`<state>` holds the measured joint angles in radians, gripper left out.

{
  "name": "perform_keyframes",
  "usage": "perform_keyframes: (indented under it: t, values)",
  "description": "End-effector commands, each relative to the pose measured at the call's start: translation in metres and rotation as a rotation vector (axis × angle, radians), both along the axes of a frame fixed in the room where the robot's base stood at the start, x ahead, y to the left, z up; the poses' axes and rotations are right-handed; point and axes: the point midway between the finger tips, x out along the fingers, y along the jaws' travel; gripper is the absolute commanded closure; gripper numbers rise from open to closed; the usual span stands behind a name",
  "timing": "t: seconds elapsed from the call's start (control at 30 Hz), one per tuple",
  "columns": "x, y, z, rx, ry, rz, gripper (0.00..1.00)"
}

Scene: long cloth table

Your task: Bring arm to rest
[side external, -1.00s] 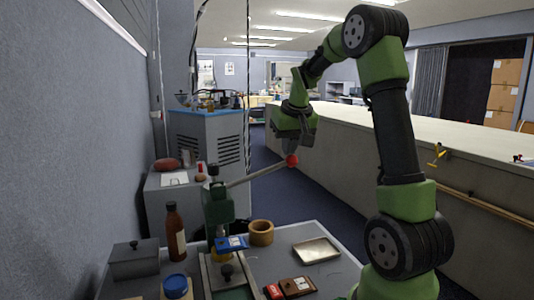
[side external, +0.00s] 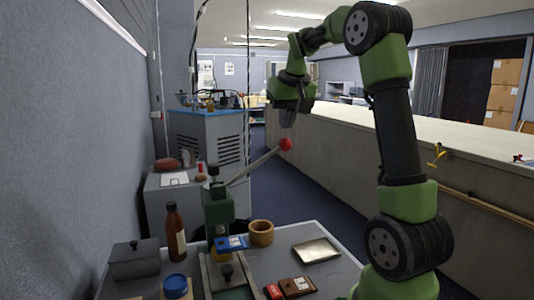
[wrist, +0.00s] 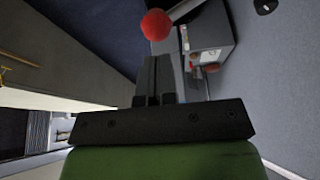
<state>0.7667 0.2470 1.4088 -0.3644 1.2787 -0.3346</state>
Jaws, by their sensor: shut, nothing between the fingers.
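My gripper (side external: 288,118) hangs at the end of my raised, bent arm, above the work table, with its fingers pointing down. In the wrist view its two dark fingers (wrist: 153,75) are together with nothing between them. A green lever press (side external: 218,203) stands on the table. Its lever slants up to the right and ends in a red knob (side external: 285,144). The knob is just below my fingertips, with a small gap visible between them. The red knob also shows beyond the fingertips in the wrist view (wrist: 155,25).
The table holds a brown bottle (side external: 175,232), a grey lidded box (side external: 134,260), a wooden cup (side external: 261,232) and a metal tray (side external: 316,251). A wall (side external: 70,130) is at the left; a long counter (side external: 470,190) runs along the right. The air above my gripper is clear.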

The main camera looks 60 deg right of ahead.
Motion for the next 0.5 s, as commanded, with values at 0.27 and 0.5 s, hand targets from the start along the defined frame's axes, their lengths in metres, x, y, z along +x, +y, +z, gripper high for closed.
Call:
perform_keyframes:
  t: [0.27,0.5]
  values:
    - [0.0,0.0,0.0,0.0,0.0,0.0,1.0]
    - [0.003,0.022,0.005,0.003,-0.021,0.035,1.0]
